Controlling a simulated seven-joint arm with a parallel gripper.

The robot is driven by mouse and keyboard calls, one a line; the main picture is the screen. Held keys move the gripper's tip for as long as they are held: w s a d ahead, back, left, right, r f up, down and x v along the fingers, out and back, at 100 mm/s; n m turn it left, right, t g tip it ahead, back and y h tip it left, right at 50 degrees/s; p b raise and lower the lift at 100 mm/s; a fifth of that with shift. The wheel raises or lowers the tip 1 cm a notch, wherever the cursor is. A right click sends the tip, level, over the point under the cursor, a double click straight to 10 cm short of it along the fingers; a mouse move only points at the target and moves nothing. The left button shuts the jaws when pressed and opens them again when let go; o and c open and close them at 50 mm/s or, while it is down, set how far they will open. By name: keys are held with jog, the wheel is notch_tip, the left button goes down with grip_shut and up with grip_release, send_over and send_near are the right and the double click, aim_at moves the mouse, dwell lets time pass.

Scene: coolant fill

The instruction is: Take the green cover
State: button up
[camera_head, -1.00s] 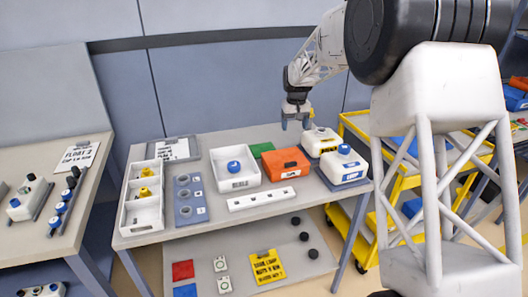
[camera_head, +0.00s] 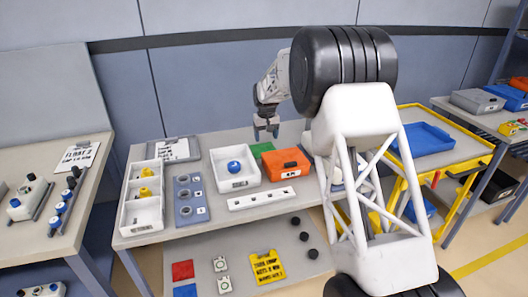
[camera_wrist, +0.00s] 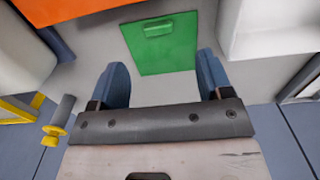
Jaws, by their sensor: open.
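The green cover (camera_head: 262,149) is a flat plate lying on the table between the white bin and the orange box. In the wrist view the green cover (camera_wrist: 161,44) has a small raised green grip block near its far edge. My gripper (camera_head: 266,128) is above the table just over the cover, pointing down. In the wrist view its two blue fingers are spread, and my gripper (camera_wrist: 161,75) holds nothing. The cover lies beyond and partly between the fingertips, apparently without contact.
The orange box (camera_head: 286,162) stands close to the right of the cover. The white bin (camera_head: 233,182) with a blue-knobbed part (camera_head: 234,166) stands to the left. A white strip with holes (camera_head: 261,199) lies in front. My arm hides the table's right end.

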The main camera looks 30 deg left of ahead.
jog(key=shift+f, duration=0.1)
jog(key=shift+f, duration=1.2)
jog(key=shift+f, duration=0.1)
jog(key=shift+w+d+f, duration=0.1)
jog(key=shift+w+f, duration=0.05)
jog(key=shift+f, duration=2.35)
jog(key=c, duration=1)
jog(key=shift+r, duration=0.1)
notch_tip(320, 180, up, 10)
